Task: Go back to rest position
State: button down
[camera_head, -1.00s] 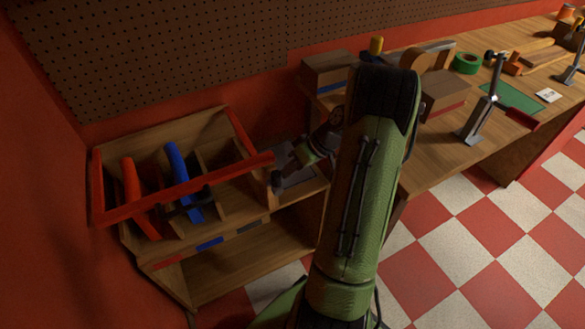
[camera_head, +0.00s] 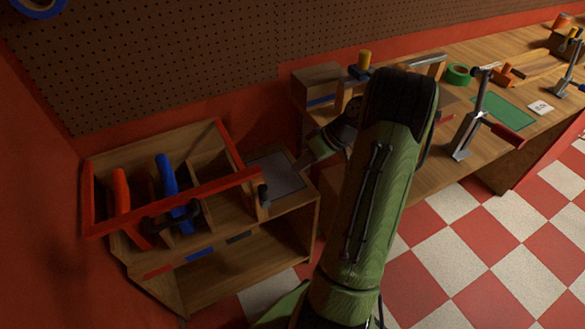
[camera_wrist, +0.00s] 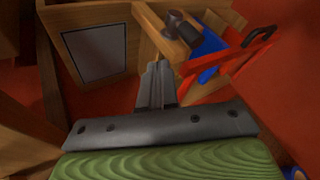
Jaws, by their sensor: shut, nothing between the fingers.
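My gripper (camera_wrist: 155,82) shows in the wrist view with its grey fingers together and nothing between them. It is over the wooden stand, near the grey square plate (camera_wrist: 97,50) and the dark knob (camera_wrist: 182,25). In the head view my green arm reaches up the middle and bends left toward the grey plate (camera_head: 276,178). The fingertips are too small to make out there. The knob (camera_head: 263,194) stands at the front right edge of the tool rack.
The wooden rack with a red bar (camera_head: 215,186) holds a red handle (camera_head: 122,190) and a blue handle (camera_head: 168,180) at left. The workbench at right carries a green tape roll (camera_head: 458,74) and a clamp (camera_head: 474,115). The checkered floor (camera_head: 470,230) at lower right is clear.

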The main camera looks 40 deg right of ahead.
jog(key=p+v, duration=0.1)
jog(key=v, duration=0.2)
jog(key=shift+s+r, duration=0.1)
jog(key=shift+r, duration=0.2)
jog(key=w+a+r+g+h+p, duration=0.2)
jog(key=a+r+h+p, duration=0.15)
jog(key=a+r, duration=1.05)
jog(key=s+a+r+t+h+p, duration=0.2)
jog(key=s+a+r+p, duration=0.3)
jog(key=s+a+r, duration=0.3)
jog(key=s+a, duration=0.3)
jog(key=s, duration=0.4)
jog(key=shift+a+p, duration=0.2)
jog(key=shift+p, duration=0.1)
jog(key=shift+r, duration=0.1)
